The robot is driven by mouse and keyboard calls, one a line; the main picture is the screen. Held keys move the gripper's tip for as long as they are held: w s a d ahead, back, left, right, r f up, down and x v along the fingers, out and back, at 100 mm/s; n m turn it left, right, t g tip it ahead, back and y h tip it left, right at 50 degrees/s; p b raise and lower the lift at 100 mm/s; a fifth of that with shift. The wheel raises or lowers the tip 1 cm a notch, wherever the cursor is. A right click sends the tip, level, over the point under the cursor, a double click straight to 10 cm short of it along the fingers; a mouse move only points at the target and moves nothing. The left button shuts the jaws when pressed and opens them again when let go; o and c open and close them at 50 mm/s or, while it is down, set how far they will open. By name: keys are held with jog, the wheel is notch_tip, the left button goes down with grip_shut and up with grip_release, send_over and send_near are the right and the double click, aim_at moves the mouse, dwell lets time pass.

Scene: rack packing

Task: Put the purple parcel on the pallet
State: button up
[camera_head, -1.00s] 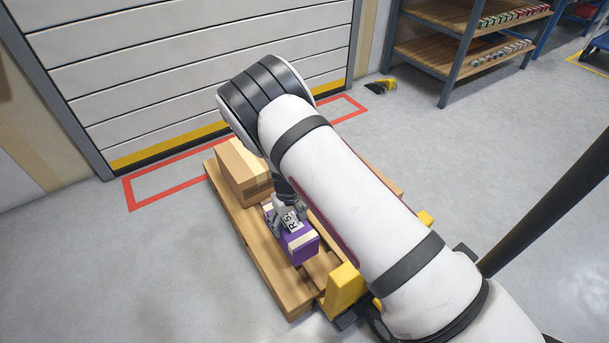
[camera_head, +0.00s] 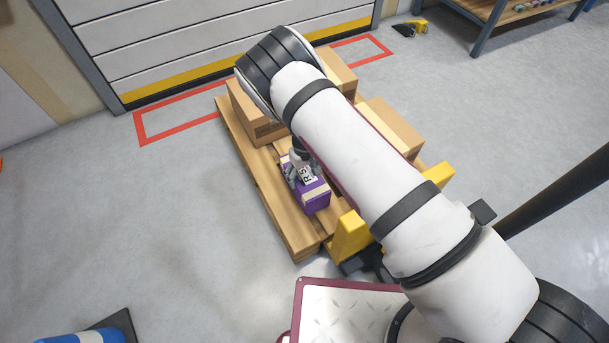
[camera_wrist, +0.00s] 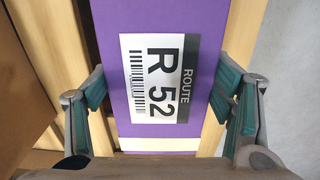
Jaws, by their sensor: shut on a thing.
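The purple parcel (camera_head: 317,201) has a pale tape band and a white label reading "ROUTE R 52". It is over the front part of the wooden pallet (camera_head: 262,192); whether it rests on the slats or hangs just above them I cannot tell. My gripper (camera_head: 303,176) comes down from above and is shut on the parcel. In the wrist view, my gripper's fingers (camera_wrist: 163,100) press on both sides of the purple parcel (camera_wrist: 118,60), with pallet slats (camera_wrist: 75,45) below.
A cardboard box (camera_head: 242,110) stands on the pallet's far left, and another cardboard box (camera_head: 393,130) stands on the right side, partly behind my arm. Yellow upright parts (camera_head: 350,236) stand at the pallet's near end. A blue-and-white object (camera_head: 80,337) is on the floor at lower left.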

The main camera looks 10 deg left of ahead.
jog(key=o, duration=1.6)
jog(key=shift+o, duration=0.2)
notch_tip(320, 180, up, 12)
jog(key=p, duration=0.4)
jog(key=shift+p, duration=0.35)
jog(key=shift+r, duration=0.1)
